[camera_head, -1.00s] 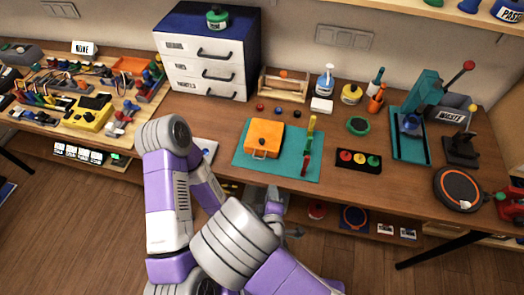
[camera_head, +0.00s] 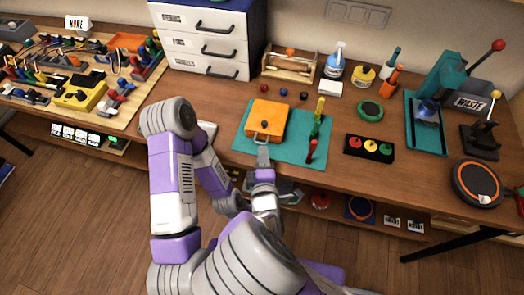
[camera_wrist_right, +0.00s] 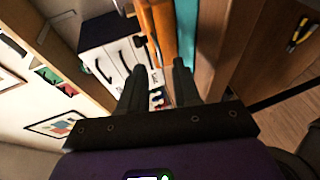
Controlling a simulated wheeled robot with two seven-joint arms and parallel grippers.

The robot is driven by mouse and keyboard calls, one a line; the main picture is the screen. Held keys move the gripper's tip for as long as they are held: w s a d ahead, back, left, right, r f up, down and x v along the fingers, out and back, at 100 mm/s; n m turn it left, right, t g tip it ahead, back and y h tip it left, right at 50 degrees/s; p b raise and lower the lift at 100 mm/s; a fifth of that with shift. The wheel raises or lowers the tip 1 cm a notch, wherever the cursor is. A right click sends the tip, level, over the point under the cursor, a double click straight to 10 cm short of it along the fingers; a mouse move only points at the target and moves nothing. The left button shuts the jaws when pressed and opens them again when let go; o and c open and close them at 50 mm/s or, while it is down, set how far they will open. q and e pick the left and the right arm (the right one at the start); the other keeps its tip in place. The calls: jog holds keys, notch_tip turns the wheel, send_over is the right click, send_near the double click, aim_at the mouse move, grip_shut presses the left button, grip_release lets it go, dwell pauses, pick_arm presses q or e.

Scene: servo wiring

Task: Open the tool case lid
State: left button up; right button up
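The orange tool case (camera_head: 267,116) lies with its lid down on the teal mat (camera_head: 241,142). A small dark knob or latch shows near its front edge. My right gripper (camera_head: 263,150) is at the front edge of the case, over the place of its handle; I cannot tell whether it touches. In the right wrist view its two fingers (camera_wrist_right: 159,68) stand apart with nothing clearly between them, and the orange case (camera_wrist_right: 160,22) is beyond the tips. My left arm is bent at the left of the head view; its gripper is not distinguishable behind my right arm.
A black button box (camera_head: 369,148) is farther right. A drawer unit (camera_head: 208,45) stands behind to the left, and a wooden toolbox (camera_head: 289,68) is behind the case.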

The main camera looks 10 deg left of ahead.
jog(key=x, duration=0.5)
jog(key=shift+b, duration=0.3)
grip_shut()
jog(key=shift+s, duration=0.1)
dwell(1.0)
